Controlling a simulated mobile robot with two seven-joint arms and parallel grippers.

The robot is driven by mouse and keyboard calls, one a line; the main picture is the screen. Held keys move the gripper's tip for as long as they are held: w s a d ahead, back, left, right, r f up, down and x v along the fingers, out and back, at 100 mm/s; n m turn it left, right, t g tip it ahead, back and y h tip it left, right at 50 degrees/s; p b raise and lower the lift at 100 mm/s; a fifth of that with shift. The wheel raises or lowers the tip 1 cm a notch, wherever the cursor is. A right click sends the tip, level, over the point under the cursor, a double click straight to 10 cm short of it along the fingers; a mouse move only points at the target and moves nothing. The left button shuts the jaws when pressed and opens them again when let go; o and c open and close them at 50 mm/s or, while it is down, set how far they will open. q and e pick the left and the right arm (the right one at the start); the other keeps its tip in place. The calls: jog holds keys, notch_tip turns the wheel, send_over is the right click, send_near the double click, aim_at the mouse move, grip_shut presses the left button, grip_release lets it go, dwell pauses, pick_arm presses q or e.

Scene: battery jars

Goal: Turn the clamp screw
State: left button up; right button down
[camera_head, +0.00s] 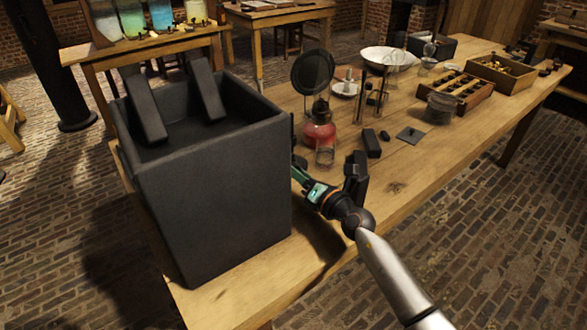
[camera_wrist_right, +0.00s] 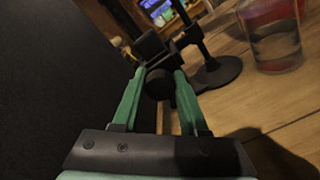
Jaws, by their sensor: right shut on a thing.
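The clamp screw (camera_wrist_right: 160,84) is a dark knob between the teal fingertips of my right gripper (camera_wrist_right: 160,76) in the right wrist view. The gripper is shut on it. Beyond the knob is a dark clamp (camera_wrist_right: 151,47) beside a black stand rod (camera_wrist_right: 191,28) with a round base (camera_wrist_right: 219,73). In the head view my right gripper (camera_head: 298,176) reaches in low beside the right wall of a big dark box. The box and the gripper hide most of the clamp there. My left gripper is not in view.
The large dark box (camera_head: 215,200), with two dark slabs (camera_head: 146,106) leaning inside, stands close on the left. A red lamp (camera_head: 320,132) and a glass (camera_head: 325,155) stand just behind the gripper. Small dark blocks (camera_head: 371,143) lie to the right. The table's front right is clear.

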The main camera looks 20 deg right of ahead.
jog(key=shift+n, duration=0.6)
jog(key=shift+c, duration=2.2)
grip_release()
jog(key=shift+s, duration=0.1)
